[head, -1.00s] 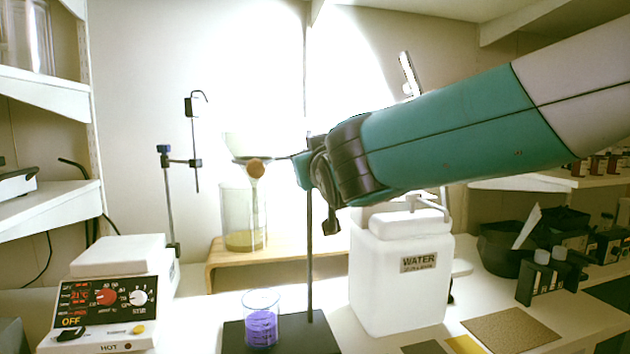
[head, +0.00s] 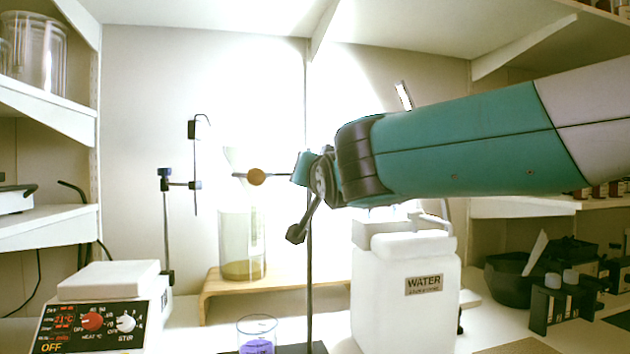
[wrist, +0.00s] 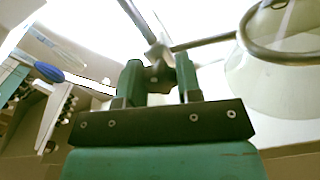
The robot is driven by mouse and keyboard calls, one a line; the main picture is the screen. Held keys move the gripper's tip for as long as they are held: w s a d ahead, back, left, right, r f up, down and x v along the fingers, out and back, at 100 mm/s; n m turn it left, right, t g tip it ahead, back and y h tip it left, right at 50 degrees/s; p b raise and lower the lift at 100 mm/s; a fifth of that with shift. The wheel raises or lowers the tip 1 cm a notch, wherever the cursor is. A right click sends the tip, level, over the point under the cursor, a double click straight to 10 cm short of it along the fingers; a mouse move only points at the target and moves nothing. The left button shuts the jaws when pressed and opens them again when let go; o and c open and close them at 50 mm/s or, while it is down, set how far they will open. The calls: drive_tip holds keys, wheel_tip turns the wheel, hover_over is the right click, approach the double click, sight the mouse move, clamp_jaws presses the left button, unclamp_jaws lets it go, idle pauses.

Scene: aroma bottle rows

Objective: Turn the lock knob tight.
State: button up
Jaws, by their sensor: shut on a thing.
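My gripper (head: 302,168) is at the upright rod (head: 309,270) of the stand, at the height of the ring clamp. In the wrist view its two green fingers (wrist: 158,72) close from both sides on the small dark lock knob (wrist: 156,78). In the head view my gripper hides the knob. How tight the knob is cannot be seen.
A clear glass funnel sits at the ring, above a tall beaker (head: 242,238) on a wooden stand (head: 210,285). A round brown disc (head: 255,177) is near the ring. A purple-filled beaker (head: 257,335), a white water container (head: 405,300) and a hotplate (head: 95,325) stand in front.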

drive_tip(key=shift+r, duration=0.1)
drive_tip(key=o, duration=0.9)
drive_tip(key=shift+o, duration=0.2)
drive_tip(key=shift+s, duration=0.1)
drive_tip(key=b+v, duration=0.1)
drive_tip(key=v, duration=1.6)
drive_tip(key=shift+b, duration=0.3)
drive_tip(key=shift+s+d, duration=0.1)
